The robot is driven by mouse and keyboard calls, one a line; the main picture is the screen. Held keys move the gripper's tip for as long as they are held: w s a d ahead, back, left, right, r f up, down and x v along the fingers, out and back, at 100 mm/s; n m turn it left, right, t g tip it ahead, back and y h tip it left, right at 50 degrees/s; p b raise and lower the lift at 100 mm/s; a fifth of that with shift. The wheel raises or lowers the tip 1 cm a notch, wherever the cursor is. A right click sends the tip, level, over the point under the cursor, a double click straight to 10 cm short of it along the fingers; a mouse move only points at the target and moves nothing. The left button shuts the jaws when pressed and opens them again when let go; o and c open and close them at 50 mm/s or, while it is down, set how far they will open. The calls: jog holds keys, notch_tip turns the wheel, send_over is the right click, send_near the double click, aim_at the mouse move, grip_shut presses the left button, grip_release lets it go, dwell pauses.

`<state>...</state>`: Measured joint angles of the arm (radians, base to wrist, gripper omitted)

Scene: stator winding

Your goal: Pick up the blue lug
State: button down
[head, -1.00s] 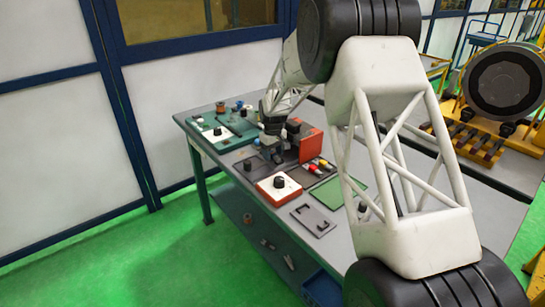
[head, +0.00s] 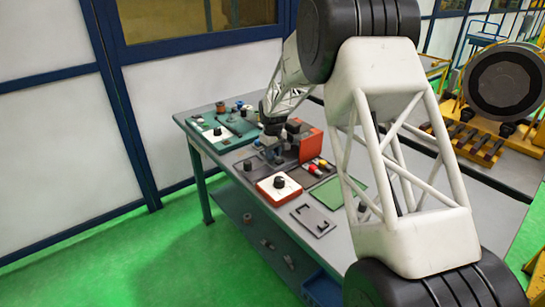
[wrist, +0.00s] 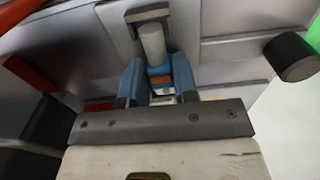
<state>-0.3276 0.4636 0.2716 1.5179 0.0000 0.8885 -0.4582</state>
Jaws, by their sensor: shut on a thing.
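In the wrist view, my gripper (wrist: 160,88) has its two blue fingers close together around a small piece. The blue lug (wrist: 158,70) shows between the fingers as a blue band, with a grey cylinder (wrist: 152,42) rising beyond it and an orange-brown part below. My gripper is shut on it. In the head view, my gripper (head: 272,155) is low over the dark tray area at the table's middle, just left of the upright red block (head: 311,145). The lug is too small to make out there.
A red-and-white box with a black knob (head: 279,186) stands in front of my gripper. A teal board (head: 207,124) with parts lies at the far left. A green pad (head: 331,192) and a dark plate (head: 313,220) lie nearer. In the wrist view, a black cylinder (wrist: 290,57) stands at right.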

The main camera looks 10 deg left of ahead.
jog(key=shift+r, duration=0.1)
notch_tip(320, 180, up, 10)
dwell(0.8)
jog(key=shift+s+d, duration=0.1)
dwell(0.5)
